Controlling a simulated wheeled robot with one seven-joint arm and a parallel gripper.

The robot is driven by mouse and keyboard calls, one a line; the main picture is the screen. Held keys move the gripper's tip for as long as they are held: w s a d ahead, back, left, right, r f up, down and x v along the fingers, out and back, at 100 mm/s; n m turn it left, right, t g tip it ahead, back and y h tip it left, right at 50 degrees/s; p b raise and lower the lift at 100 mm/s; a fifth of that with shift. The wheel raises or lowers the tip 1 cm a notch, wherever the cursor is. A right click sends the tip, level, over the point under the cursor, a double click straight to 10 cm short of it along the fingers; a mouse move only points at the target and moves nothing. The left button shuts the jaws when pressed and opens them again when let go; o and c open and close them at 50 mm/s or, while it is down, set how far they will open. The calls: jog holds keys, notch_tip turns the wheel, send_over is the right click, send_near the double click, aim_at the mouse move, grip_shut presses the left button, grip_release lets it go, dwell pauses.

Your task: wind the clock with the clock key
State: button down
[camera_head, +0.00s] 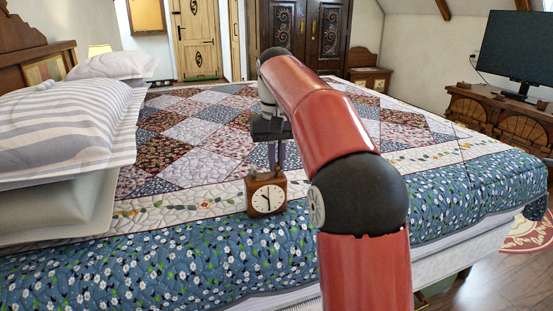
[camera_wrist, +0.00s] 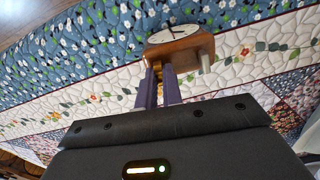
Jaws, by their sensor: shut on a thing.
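The clock (camera_head: 267,196) is a small brown wooden box with a round white face and dark hands. It stands upright on the bed's quilt, with its face toward the head camera. In the wrist view the clock (camera_wrist: 186,50) is just beyond my fingertips. My gripper (camera_head: 277,167) points down at the clock's top, toward its back. In the wrist view my gripper (camera_wrist: 159,70) has its two purple fingers slightly apart, with a small brown piece between the tips. This looks like the clock key, but it is mostly hidden and its exact fit against the clock cannot be told.
The clock rests near the front edge of the patchwork quilt (camera_head: 190,250). Striped pillows (camera_head: 65,120) lie at the left. A carved wooden cabinet (camera_head: 500,115) with a monitor (camera_head: 520,50) stands at the right. The quilt around the clock is clear.

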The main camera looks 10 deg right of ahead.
jog(key=m, duration=0.4)
jog(key=shift+m, duration=0.3)
jog(key=m, duration=2)
jog(key=shift+m, duration=0.4)
jog(key=m, duration=0.4)
jog(key=shift+m, duration=0.3)
jog(key=m, duration=0.5)
jog(key=shift+a, duration=0.1)
jog(key=shift+m, duration=2.1)
jog(key=shift+m, duration=0.3)
